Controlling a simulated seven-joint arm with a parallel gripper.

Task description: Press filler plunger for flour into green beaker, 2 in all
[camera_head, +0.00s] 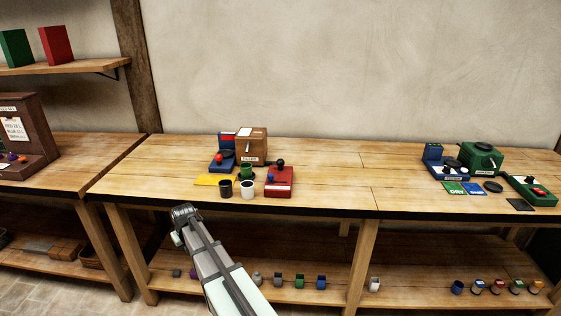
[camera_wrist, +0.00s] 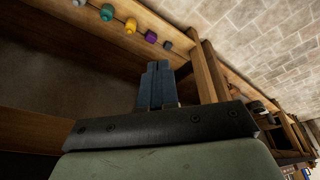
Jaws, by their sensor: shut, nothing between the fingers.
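The green beaker (camera_head: 246,171) stands on the workbench in front of a brown labelled box (camera_head: 252,147), which looks like the filler; its label is too small to read surely. A red device (camera_head: 279,182) with a dark knob on top (camera_head: 280,163) stands to the right of the beaker. I cannot tell which part is the plunger. My gripper (camera_head: 185,213) is in front of the bench edge, left of these things and apart from them. In the wrist view its fingers (camera_wrist: 157,85) are together and empty.
A black cup (camera_head: 226,189) and a white cup (camera_head: 248,190) stand before the green beaker, near a yellow mat (camera_head: 205,180). The bench middle is clear. A green machine (camera_head: 481,158) stands at the right. Several small pots line the lower shelf (camera_head: 330,262).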

